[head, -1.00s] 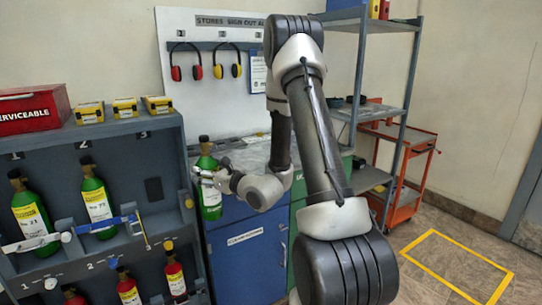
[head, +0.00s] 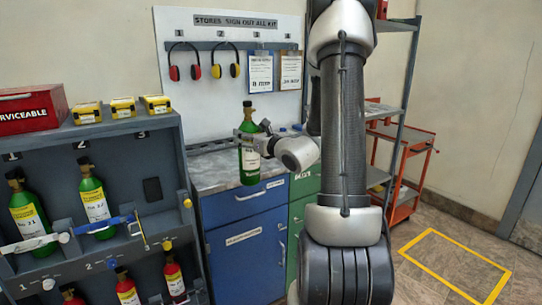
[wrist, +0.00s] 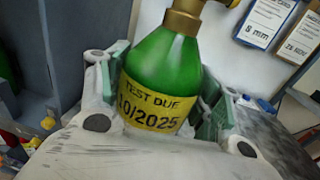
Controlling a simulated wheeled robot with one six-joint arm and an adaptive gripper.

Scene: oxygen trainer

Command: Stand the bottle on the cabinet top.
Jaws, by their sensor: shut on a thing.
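A green bottle (head: 248,150) with a brass-coloured valve stands upright in my gripper (head: 250,142). In the head view it is in front of the cabinet top (head: 212,172), its lower end overlapping the front edge of the grey top. I cannot tell whether its base touches anything. In the wrist view the green bottle (wrist: 165,65) fills the middle, with a yellow "TEST DUE 10/2025" label, and my gripper (wrist: 160,105) has a finger on each side of it. The bottle's base is hidden there.
A rack (head: 130,150) with green and red bottles stands left of the cabinet. A board (head: 215,100) with ear defenders and clipboards is behind the top. Small items (head: 290,128) lie at the back of the top. A shelf unit (head: 400,110) is at the right.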

